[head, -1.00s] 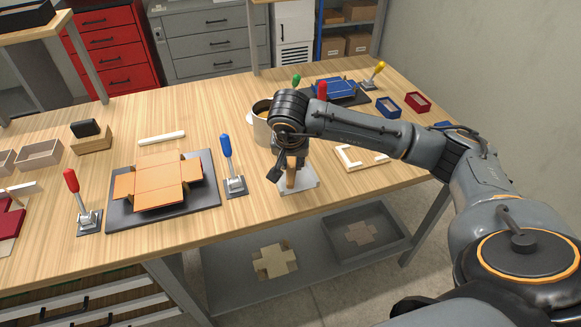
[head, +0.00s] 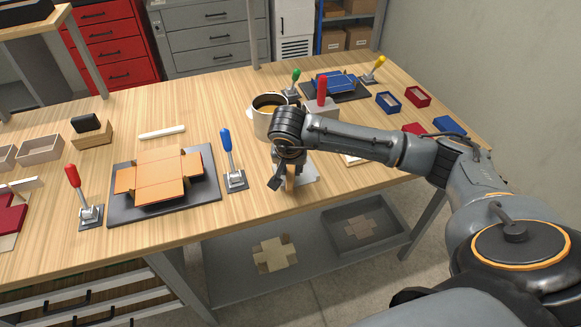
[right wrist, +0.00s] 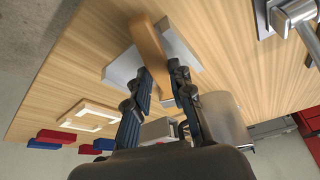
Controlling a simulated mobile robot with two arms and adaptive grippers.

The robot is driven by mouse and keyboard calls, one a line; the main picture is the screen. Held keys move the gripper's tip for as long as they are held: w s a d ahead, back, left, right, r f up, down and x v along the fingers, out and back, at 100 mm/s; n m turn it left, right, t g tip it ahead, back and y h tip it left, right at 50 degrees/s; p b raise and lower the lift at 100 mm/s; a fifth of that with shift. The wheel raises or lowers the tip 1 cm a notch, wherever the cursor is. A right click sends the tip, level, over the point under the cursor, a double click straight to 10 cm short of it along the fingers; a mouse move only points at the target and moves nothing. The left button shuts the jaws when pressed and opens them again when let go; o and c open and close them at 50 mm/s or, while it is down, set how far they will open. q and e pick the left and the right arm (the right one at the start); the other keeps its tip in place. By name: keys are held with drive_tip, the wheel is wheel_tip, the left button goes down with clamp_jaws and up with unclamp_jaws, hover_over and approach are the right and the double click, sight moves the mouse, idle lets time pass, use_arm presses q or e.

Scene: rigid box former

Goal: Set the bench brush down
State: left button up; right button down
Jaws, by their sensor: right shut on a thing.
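My right gripper (head: 284,176) is shut on the wooden handle of the bench brush (head: 290,183) near the front edge of the workbench. In the right wrist view the brush (right wrist: 149,42) lies between the fingertips of the gripper (right wrist: 161,68). A light grey plate (head: 308,174) is on the bench just behind and beneath the brush. It also shows in the right wrist view (right wrist: 120,69). I cannot tell whether the brush touches the plate. The bristles are hidden. My left gripper is out of view.
A pot (head: 262,124) stands close behind my right gripper. A blue-handled clamp (head: 228,148) and a dark fixture with an orange box blank (head: 160,177) are to the left. A pale wooden frame (right wrist: 90,114) lies nearby. Bare bench lies between clamp and gripper.

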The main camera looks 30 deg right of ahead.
drive_tip(key=shift+f, duration=0.2)
drive_tip(key=c, duration=1.2)
unclamp_jaws()
drive_tip(key=shift+o, duration=0.2)
drive_tip(key=shift+r, duration=0.1)
drive_tip(key=shift+r+p, duration=0.65)
drive_tip(key=shift+p, duration=0.1)
drive_tip(key=shift+a+r, duration=0.15)
drive_tip(key=shift+r, duration=0.2)
drive_tip(key=b+v, duration=0.2)
drive_tip(key=v, duration=0.9)
drive_tip(key=shift+s+b, duration=0.15)
drive_tip(key=shift+b, duration=0.25)
